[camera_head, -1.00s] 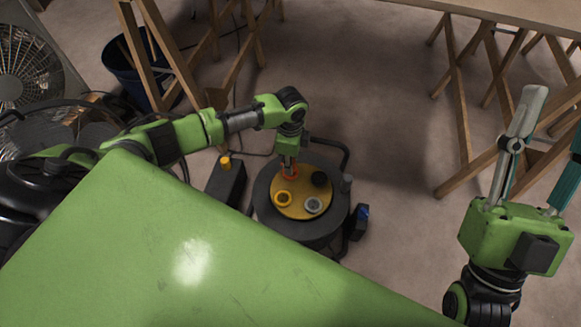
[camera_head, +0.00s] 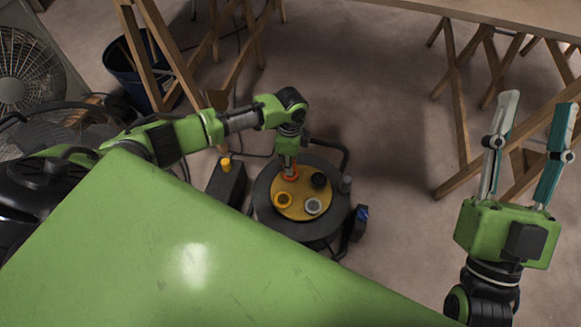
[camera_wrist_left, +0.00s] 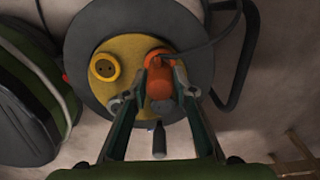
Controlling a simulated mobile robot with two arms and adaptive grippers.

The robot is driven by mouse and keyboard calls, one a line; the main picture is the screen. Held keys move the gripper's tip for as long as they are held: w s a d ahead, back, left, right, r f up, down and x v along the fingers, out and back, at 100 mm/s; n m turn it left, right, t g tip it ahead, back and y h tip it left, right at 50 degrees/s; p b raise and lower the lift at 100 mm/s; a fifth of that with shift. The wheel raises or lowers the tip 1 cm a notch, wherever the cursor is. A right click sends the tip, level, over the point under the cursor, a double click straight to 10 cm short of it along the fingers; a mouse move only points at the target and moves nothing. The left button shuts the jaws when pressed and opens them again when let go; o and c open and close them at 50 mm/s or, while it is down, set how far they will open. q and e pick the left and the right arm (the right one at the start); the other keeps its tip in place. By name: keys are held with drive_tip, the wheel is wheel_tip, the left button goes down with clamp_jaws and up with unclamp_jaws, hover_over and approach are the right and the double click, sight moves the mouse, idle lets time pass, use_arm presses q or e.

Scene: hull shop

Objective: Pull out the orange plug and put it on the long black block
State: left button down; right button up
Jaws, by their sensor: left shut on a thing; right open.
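The orange plug (camera_head: 291,175) is at a socket on the yellow disc (camera_head: 290,208) of a black cable reel; I cannot tell whether it is fully seated. My left gripper (camera_head: 289,166) reaches down from above and is shut on it. In the left wrist view the orange plug (camera_wrist_left: 159,78) shows between the left gripper's fingers (camera_wrist_left: 158,92), with a dark cable beside it. The long black block (camera_head: 224,187) lies on the floor left of the reel, with a small yellow piece (camera_head: 226,163) at its far end. My right gripper (camera_head: 531,125) is open and empty, pointing up at the right.
The reel's disc also has a yellow socket ring (camera_head: 282,200), a grey one (camera_head: 312,205) and a black one (camera_head: 319,180). A black tube frame (camera_head: 344,155) stands around the reel. Wooden trestles (camera_head: 456,120), a blue bucket (camera_head: 125,62) and a fan (camera_head: 20,70) stand behind. Floor right of the reel is clear.

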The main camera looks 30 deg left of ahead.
use_arm(q)
drive_tip(key=shift+r+p, duration=0.75)
drive_tip(key=shift+p, duration=0.1)
drive_tip(key=shift+r+p, duration=0.7)
drive_tip(key=shift+p, duration=0.05)
use_arm(e)
drive_tip(key=w+f+g+h, duration=0.2)
drive_tip(key=w+f+g, duration=0.2)
drive_tip(key=f+g, duration=0.4)
drive_tip(key=shift+d+f+h, duration=0.4)
drive_tip(key=shift+d+f, duration=0.05)
drive_tip(key=shift+f, duration=3.2)
drive_tip(key=shift+w, duration=0.1)
